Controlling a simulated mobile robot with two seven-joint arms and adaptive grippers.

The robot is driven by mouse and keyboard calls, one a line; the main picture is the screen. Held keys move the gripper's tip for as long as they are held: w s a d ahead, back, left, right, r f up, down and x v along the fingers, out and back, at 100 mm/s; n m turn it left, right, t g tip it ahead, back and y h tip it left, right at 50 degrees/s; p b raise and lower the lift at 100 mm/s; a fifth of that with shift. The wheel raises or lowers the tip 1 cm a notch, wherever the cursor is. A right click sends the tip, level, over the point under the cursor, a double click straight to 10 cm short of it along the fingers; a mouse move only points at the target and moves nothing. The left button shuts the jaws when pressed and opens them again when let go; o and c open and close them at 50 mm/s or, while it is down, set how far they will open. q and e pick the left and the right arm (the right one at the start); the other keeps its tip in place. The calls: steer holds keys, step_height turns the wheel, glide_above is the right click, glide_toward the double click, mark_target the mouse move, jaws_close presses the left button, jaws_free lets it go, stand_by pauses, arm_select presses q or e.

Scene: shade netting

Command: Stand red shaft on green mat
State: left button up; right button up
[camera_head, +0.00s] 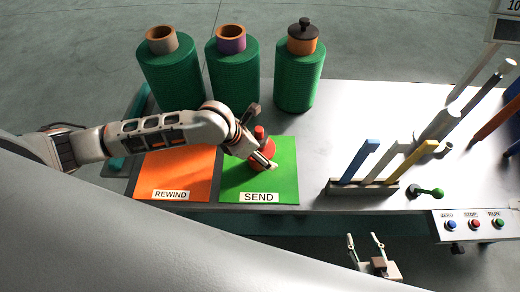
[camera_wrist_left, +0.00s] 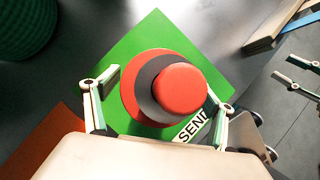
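The red shaft (camera_head: 259,131), with a round red top and a dark ring, appears upright over the green mat (camera_head: 284,184) marked SEND. In the left wrist view the red shaft (camera_wrist_left: 180,89) is seen from above against the green mat (camera_wrist_left: 153,27). My left gripper (camera_head: 262,139) is around it, its fingers spread on either side with visible gaps in the wrist view. The arm and gripper partly hide the shaft's lower part in the head view, and its contact with the mat is hidden. My right gripper (camera_head: 366,247) is open and empty in front of the table.
An orange mat (camera_head: 172,172) marked REWIND lies left of the green mat. Several green net rolls (camera_head: 232,75) stand behind. A rack (camera_head: 361,187) with coloured bars stands at right, near a green lever (camera_head: 430,192) and a button panel (camera_head: 476,224).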

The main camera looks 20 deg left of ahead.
arm_select(q)
steer(key=v, duration=1.2)
stand_by(0.3)
steer(key=shift+s, duration=0.1)
